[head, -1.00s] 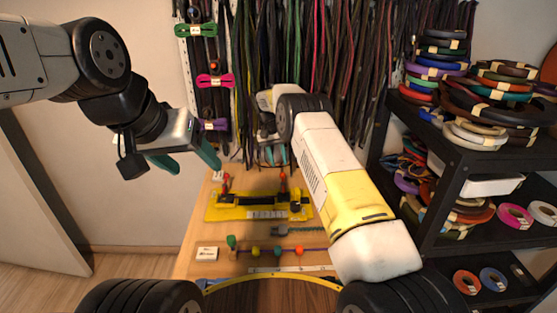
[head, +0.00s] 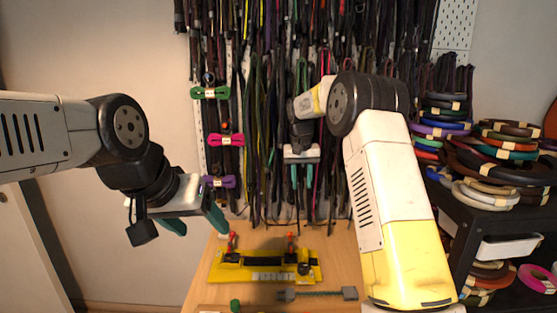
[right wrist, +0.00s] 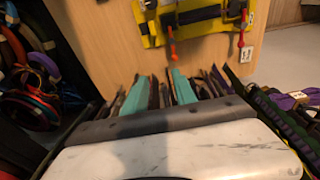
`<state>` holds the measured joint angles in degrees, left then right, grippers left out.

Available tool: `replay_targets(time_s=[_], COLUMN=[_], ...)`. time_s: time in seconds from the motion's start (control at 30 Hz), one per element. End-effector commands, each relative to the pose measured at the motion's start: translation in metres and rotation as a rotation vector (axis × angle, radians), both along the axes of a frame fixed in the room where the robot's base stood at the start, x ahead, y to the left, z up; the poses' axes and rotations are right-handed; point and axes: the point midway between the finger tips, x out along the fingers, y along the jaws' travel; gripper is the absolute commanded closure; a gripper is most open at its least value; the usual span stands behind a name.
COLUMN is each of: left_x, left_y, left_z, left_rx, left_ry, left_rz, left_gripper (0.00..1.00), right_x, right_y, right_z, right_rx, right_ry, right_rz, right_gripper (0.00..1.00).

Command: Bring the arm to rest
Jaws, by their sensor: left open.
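My left gripper (head: 195,224) hangs at the left of the head view, in front of the plain wall. Its teal fingers are apart, with nothing between them. My right gripper (head: 301,178) is further back, in front of the hanging cords (head: 265,130), and points down above the table. Its two teal fingers are apart. They also show in the right wrist view, where the right gripper (right wrist: 158,84) has no held object that I can see. I cannot tell whether it touches the cords behind it.
A yellow braiding jig (head: 265,275) lies on the wooden table (head: 205,290). A grey clip with a braided cord (head: 318,294) lies in front of it. Green, pink and purple cord bundles hang at the left of the cords. A black shelf (head: 465,225) with cord coils stands at the right.

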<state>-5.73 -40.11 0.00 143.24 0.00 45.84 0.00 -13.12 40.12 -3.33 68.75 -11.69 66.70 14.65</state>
Motion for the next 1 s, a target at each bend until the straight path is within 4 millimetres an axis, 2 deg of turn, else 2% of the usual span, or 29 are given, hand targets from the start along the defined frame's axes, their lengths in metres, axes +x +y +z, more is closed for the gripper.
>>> replay_targets(time_s=[0.03, 0.2, 0.37, 0.5, 0.77, 1.0], left_x=[0.0, 0.0, 0.0, 0.0, 0.0, 0.0], left_y=[0.0, 0.0, 0.0, 0.0, 0.0, 0.0], left_z=[0.0, 0.0, 0.0, 0.0, 0.0, 0.0], left_rx=[0.0, 0.0, 0.0, 0.0, 0.0, 0.0], left_ry=[0.0, 0.0, 0.0, 0.0, 0.0, 0.0], left_rz=[0.0, 0.0, 0.0, 0.0, 0.0, 0.0], left_gripper=[0.34, 0.34, 0.34, 0.34, 0.34, 0.34], right_x=[-0.013, -0.057, -0.106, -0.153, -0.244, -0.326], right_y=[-0.007, -0.024, -0.038, -0.048, -0.061, -0.066], right_z=[0.02, 0.067, 0.103, 0.124, 0.142, 0.133], right_rx=[0.016, 0.062, 0.101, 0.13, 0.177, 0.205], right_ry=[-0.019, -0.069, -0.122, -0.168, -0.258, -0.345], right_rz=[0.001, 0.013, 0.025, 0.036, 0.054, 0.071], right_gripper=[0.67, 0.67, 0.67, 0.67, 0.67, 0.67])
